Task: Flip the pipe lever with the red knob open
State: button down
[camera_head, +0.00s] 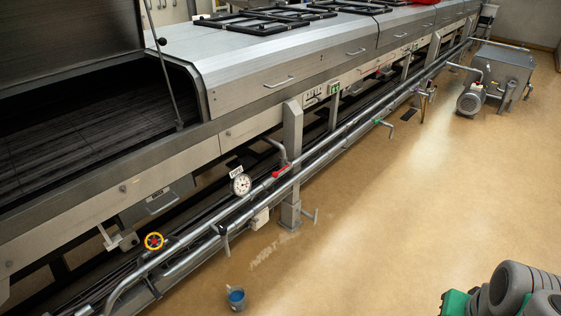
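A small lever with a red handle (281,171) sits on the metal pipes along the front of the long machine, near the picture's middle. It is just right of a round white pressure gauge (241,184) and appears to lie roughly along the pipe. It is too small to tell its exact valve position. Part of my arm, grey with green, shows in the bottom right corner, well apart from the lever across open floor. I cannot see my gripper's fingers.
A blue-filled cup (236,298) stands on the floor. A wheeled metal unit (500,72) is at back right. The right-hand floor is clear.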

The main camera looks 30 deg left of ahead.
aim_at(275, 174)
jog(key=u, duration=0.45)
jog(key=i, duration=1.1)
jog(key=u, duration=1.45)
jog(key=i, duration=0.75)
jog(key=u, duration=0.6)
